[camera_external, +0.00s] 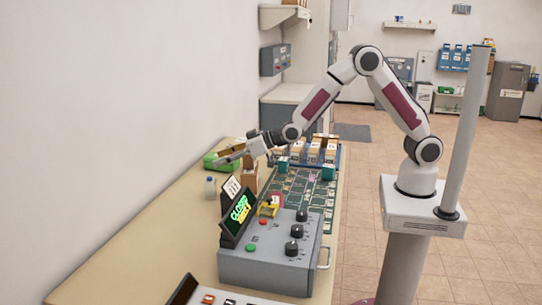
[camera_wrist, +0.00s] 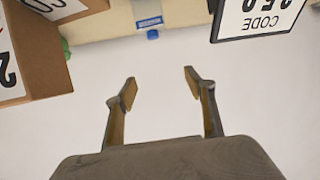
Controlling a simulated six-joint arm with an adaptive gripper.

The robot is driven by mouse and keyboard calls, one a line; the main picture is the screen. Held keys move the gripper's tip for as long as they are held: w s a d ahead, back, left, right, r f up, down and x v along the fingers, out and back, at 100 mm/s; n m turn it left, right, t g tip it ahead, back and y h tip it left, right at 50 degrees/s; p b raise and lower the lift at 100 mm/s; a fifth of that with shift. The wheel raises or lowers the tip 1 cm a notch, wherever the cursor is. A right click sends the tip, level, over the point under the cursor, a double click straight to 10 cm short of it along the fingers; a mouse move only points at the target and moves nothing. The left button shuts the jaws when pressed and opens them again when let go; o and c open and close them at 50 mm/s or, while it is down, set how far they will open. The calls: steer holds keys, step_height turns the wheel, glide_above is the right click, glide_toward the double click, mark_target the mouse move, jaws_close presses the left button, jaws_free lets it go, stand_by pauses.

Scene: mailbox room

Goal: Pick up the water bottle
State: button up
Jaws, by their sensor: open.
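The water bottle (camera_external: 210,188) is small and clear with a blue cap, and stands on the table near the wall in the external view. In the wrist view the bottle (camera_wrist: 148,14) is at the top edge, partly cut off, with its blue cap (camera_wrist: 153,34) towards my gripper. My gripper (camera_wrist: 160,80) is open and empty, its fingers spread against the white wall. In the external view my gripper (camera_external: 226,158) is above the table, higher than the bottle and apart from it.
A code sign (camera_wrist: 258,16) stands to the bottle's right in the wrist view, and brown boxes (camera_wrist: 38,52) stand to its left. A green object (camera_external: 212,160) lies behind the bottle. A grey control box (camera_external: 268,262) is in front. Bare table (camera_external: 155,240) lies along the wall.

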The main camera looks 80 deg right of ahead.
mark_target(212, 178)
step_height(212, 178, down, 6)
steer(key=shift+f, duration=0.25)
steer(key=shift+x, duration=0.85)
steer(key=shift+f, duration=0.1)
steer(key=shift+x, duration=2.85)
steer(key=c, duration=1)
